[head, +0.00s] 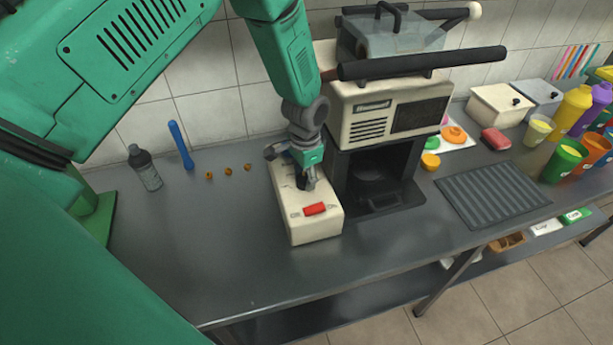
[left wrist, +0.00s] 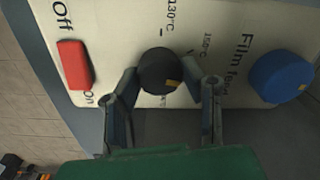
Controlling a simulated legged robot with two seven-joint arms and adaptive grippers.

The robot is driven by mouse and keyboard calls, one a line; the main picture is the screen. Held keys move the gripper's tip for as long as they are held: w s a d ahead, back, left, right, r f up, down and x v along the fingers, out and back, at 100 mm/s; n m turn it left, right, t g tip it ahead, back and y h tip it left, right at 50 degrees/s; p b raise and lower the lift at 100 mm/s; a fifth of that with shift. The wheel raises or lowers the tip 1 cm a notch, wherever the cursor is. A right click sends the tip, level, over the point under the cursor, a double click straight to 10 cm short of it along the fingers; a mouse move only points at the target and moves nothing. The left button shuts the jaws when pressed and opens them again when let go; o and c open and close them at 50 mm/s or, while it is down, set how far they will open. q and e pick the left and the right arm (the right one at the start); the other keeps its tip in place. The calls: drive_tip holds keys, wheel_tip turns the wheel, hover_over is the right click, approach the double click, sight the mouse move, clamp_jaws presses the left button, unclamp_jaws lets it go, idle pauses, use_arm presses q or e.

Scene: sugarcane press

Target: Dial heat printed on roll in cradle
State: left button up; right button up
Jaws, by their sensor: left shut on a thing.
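A cream control box (head: 316,227) stands on the dark counter, left of the press. In the left wrist view its panel (left wrist: 110,20) carries "Off", "On", "130°C", "150°C" and "Film feed" marks. In the head view my left gripper (head: 306,185) is over the box and hides the dial. My right gripper is not in view. I cannot make out a printed roll or cradle.
The panel also has a red switch (left wrist: 74,64) and a blue knob (left wrist: 281,76). The press (head: 390,110) stands close to the box's right. The counter's front left is clear.

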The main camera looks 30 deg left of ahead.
use_arm(q)
drive_tip(key=n, duration=0.5)
drive_tip(key=shift+s+a+f, duration=0.1)
drive_tip(key=shift+s+f+n, duration=0.1)
drive_tip(key=shift+n, duration=1.3)
drive_tip(key=shift+s+n, duration=0.1)
drive_tip(key=shift+n, duration=0.2)
drive_tip(key=o, duration=1.1)
drive_tip(key=shift+o, duration=0.2)
drive_tip(key=shift+w, duration=0.2)
